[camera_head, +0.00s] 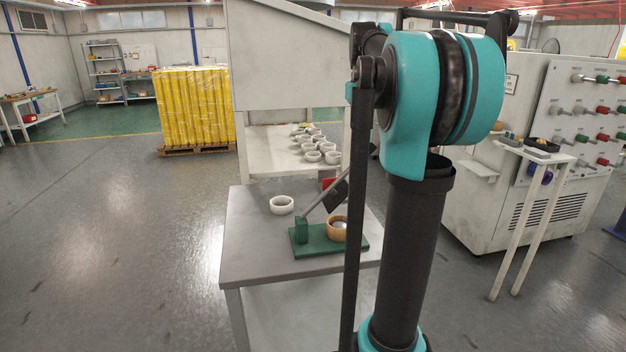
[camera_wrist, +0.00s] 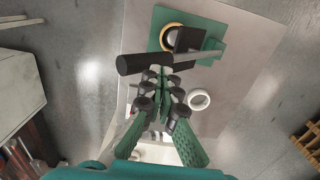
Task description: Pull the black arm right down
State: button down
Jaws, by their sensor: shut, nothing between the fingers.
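The lever device stands on a green base (camera_head: 345,244) on the grey table. Its grey arm (camera_head: 322,204) slants up and right from a green post (camera_head: 300,232), with a black plate (camera_head: 333,196) hanging from it. In the wrist view the arm (camera_wrist: 190,59) ends in a thick black handle (camera_wrist: 131,64). My gripper (camera_wrist: 162,72) is shut and empty, its fingertips close to the arm beside the handle; I cannot tell whether they touch. In the head view my arm hides the gripper and most of the handle.
A control cabinet (camera_head: 500,190) stands at right.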

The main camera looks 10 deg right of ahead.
jog(key=a+r, duration=1.1)
jog(key=r, duration=0.2)
jog(key=shift+a+r, duration=0.25)
jog(key=shift+r, duration=0.05)
dwell(0.5)
jog(key=shift+s, duration=0.1)
